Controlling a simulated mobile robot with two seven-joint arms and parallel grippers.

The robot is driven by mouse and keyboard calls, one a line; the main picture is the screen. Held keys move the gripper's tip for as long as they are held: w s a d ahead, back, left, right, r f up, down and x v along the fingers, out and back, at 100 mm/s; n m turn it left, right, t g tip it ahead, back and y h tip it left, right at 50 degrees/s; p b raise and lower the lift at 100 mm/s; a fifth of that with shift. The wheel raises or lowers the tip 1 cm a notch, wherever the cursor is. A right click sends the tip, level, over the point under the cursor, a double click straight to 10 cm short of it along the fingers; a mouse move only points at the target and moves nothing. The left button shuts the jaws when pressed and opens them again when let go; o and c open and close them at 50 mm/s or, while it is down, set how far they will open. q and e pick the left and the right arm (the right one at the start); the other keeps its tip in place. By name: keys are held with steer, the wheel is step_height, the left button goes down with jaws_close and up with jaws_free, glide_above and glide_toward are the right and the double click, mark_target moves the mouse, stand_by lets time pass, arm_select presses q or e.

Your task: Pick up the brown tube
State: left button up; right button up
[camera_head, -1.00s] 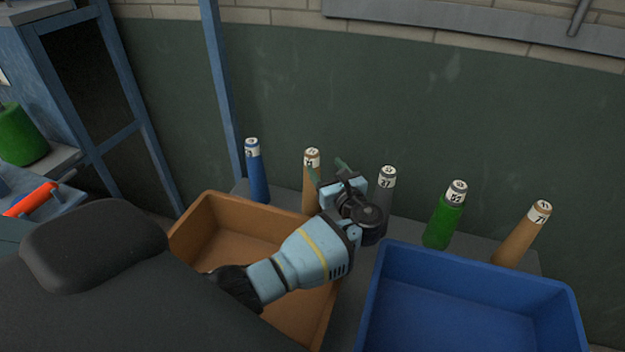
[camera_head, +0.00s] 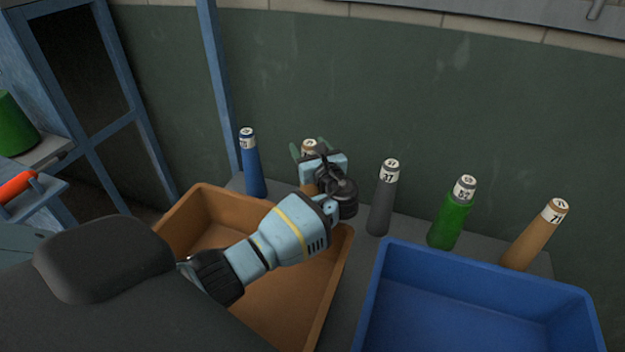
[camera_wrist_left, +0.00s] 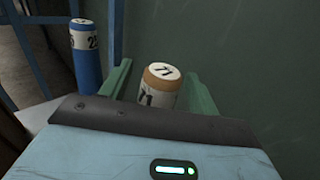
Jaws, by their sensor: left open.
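A brown tube with a white band stands on the bench near the wall, its top (camera_head: 309,147) showing behind my left gripper (camera_head: 308,150). In the left wrist view the same tube (camera_wrist_left: 160,85) shows a brown-rimmed cap marked 71. My left gripper (camera_wrist_left: 157,76) is open, with one green finger on each side of this tube. Whether a finger touches it I cannot tell. The tube's lower part is mostly hidden by the gripper. A second brown tube (camera_head: 535,236), tilted in the picture, stands at the far right. My right gripper is not in view.
A blue tube (camera_head: 252,168) stands left of the gripper; it also shows in the left wrist view (camera_wrist_left: 86,62). A grey tube (camera_head: 383,205) and a green tube (camera_head: 452,217) stand to the right. An orange bin (camera_head: 190,212) and a blue bin (camera_head: 470,262) are in front.

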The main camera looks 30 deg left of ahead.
arm_select(q)
steer(key=shift+r, duration=0.15)
steer(key=shift+c, duration=1.4)
steer(key=c, duration=1)
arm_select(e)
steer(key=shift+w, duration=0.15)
